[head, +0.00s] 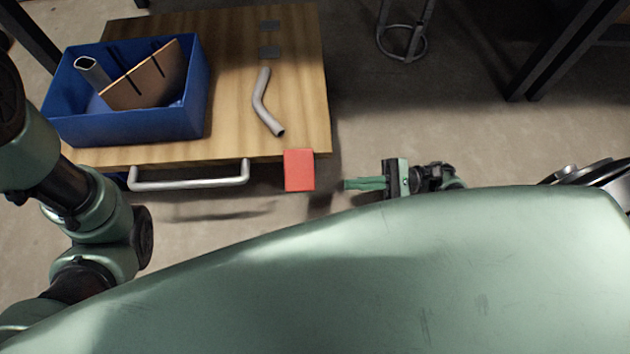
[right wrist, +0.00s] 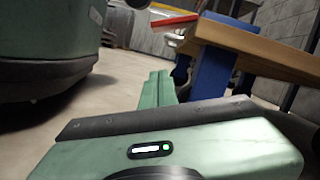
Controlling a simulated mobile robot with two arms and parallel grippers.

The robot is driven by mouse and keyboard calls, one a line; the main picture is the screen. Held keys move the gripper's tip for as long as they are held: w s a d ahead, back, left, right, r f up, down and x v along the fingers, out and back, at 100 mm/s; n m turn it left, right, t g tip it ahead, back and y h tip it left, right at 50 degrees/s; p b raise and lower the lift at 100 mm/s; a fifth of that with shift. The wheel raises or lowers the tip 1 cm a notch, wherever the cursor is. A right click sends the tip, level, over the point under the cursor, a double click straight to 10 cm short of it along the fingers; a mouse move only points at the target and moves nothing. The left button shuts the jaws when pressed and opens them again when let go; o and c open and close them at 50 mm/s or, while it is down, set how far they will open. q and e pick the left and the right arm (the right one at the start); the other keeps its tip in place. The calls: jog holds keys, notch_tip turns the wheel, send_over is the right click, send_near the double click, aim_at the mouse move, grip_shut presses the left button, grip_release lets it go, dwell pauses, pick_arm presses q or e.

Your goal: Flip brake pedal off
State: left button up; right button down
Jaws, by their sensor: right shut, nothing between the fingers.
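The brake pedal looks to be the red block (head: 299,170) at the near right corner of the wooden-topped cart (head: 225,80). In the right wrist view a red piece (right wrist: 175,21) sticks out at the cart's corner; it is probably the same pedal, seen edge-on. My right gripper (head: 346,184) is to the right of the red block, pointing left at it, with a small gap between them. Its green fingers (right wrist: 158,88) are shut with nothing between them. My left arm shows at the left of the head view, but its gripper is out of the picture.
A blue bin (head: 130,125) with a board and a tube stands on the cart top. A bent grey pipe (head: 262,100) lies right of it. A metal handle (head: 190,182) runs along the near edge. A blue cart post (right wrist: 213,70) stands ahead in the wrist view.

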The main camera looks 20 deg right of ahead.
aim_at(299, 170)
jog(key=a+r, duration=0.6)
jog(key=a, duration=0.4)
jog(key=shift+w, duration=0.1)
